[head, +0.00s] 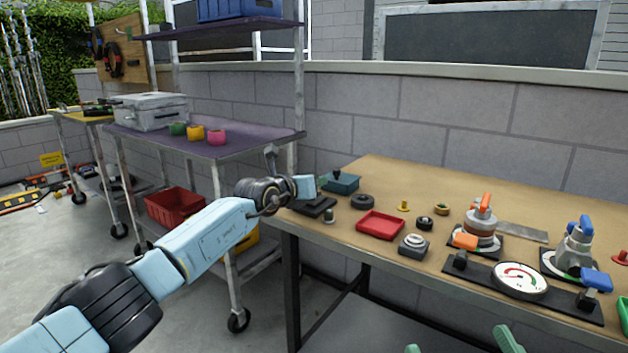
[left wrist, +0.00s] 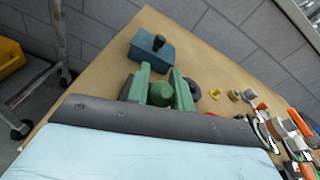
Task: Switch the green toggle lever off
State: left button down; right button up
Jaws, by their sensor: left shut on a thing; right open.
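My left gripper (head: 318,184) is at the left end of the workbench, over a dark base plate (head: 316,207). In the left wrist view its two green fingers (left wrist: 161,88) are shut on the rounded green end of the toggle lever (left wrist: 161,94). In the head view the gripper largely hides the lever, so I cannot tell its tilt. My right gripper (head: 460,344) shows only as two green fingertips at the bottom edge, wide apart and empty.
A teal box with a dark knob (head: 342,182) stands just behind my left gripper. A black ring (head: 362,201), a red tray (head: 380,225) and a push button (head: 413,246) lie to the right. Valves and a gauge (head: 520,280) fill the bench's right side. A shelf cart (head: 260,148) stands left.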

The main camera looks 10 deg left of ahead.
pick_arm(q)
jog(key=shift+s+f, duration=0.2)
pick_arm(e)
jog(key=shift+w+f+g, duration=0.2)
jog(key=shift+f+g, duration=0.2)
jog(key=shift+f, duration=0.2)
pick_arm(q)
jog(key=shift+a, duration=0.1)
jog(key=c, duration=1.6)
grip_release()
jog(key=o, duration=0.4)
jog(key=shift+r+t, duration=0.1)
jog(key=shift+t, duration=0.2)
